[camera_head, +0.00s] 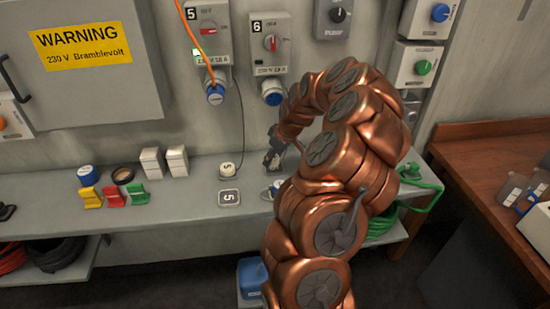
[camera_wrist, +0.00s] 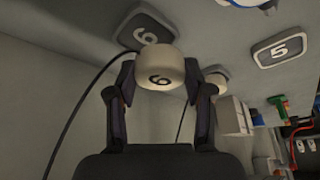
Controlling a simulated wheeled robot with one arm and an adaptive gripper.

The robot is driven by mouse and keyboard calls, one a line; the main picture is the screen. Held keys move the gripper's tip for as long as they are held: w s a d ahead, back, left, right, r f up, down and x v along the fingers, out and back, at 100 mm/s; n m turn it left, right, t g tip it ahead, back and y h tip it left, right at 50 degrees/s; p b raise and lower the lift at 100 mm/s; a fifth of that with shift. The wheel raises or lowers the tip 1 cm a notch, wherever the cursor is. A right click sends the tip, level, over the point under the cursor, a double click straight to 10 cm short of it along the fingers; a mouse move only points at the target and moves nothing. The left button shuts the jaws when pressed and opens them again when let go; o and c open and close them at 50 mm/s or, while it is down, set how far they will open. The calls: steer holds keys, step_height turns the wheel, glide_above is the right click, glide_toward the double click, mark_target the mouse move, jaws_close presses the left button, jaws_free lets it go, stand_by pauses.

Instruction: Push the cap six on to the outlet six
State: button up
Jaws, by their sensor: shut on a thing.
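Outlet six (camera_head: 272,92) is a blue round socket below the grey box marked 6 (camera_head: 270,45) on the wall. My gripper (camera_head: 275,158) is low in front of the wall, below outlet six and just above the bench. In the wrist view, my gripper (camera_wrist: 160,85) is shut on cap six (camera_wrist: 160,68), a pale round cap with a dark 6 facing the camera. A dark cord runs down to the left near it. A grey plate marked 6 (camera_wrist: 145,32) shows beyond the cap. In the head view the cap is not clearly seen, and my arm covers part of the bench.
Outlet five (camera_head: 215,94) has an orange cable hanging over it. Cap five (camera_head: 228,170) sits on the bench (camera_head: 190,200) behind the plate marked 5 (camera_head: 229,197). White blocks (camera_head: 152,163) and coloured clips (camera_head: 114,196) stand left. A brown table (camera_head: 490,165) is at right.

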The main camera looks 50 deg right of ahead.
steer(key=s+a+b, duration=0.1)
steer(key=a, duration=0.3)
steer(key=s+a+r+b, duration=0.1)
steer(key=s+a+b, duration=0.1)
steer(key=a, duration=0.2)
steer(key=s+a+b, duration=0.1)
steer(key=s+a, duration=0.1)
steer(key=a, duration=0.3)
steer(key=shift+s+a+r, duration=0.1)
steer(key=shift+s+r, duration=0.1)
